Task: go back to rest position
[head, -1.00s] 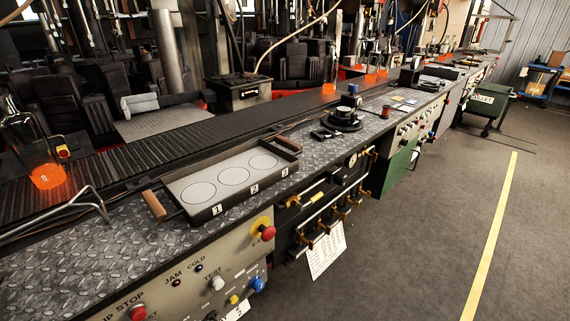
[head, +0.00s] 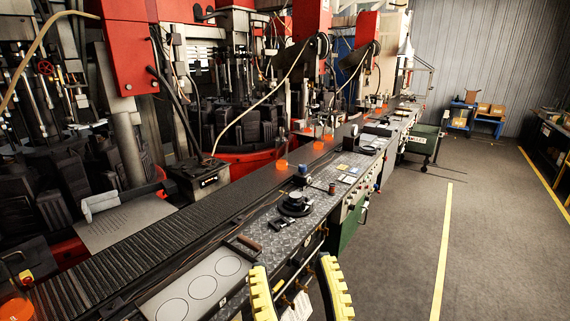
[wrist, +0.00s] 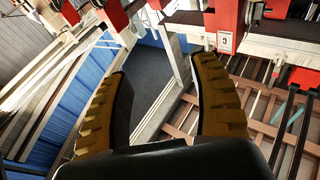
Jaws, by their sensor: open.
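My gripper (head: 296,289) shows at the bottom of the head view, its two yellow ribbed fingers standing apart with nothing between them. In the wrist view my gripper (wrist: 160,100) is also open and empty. It points at machine frames and a blue panel, away from the bench. In the head view the fingers appear in front of the bench's near edge, right of a tray (head: 244,243) with three pale round spots. The tray's near side is cut off by the frame's bottom edge.
A conveyor (head: 130,255) carries glowing orange glassware (head: 281,164) along the bench. A black round fixture (head: 295,204) stands on the metal bench top. Red machines (head: 128,60) rise behind. The grey floor (head: 400,250) at right is clear; a green cart (head: 422,142) stands farther back.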

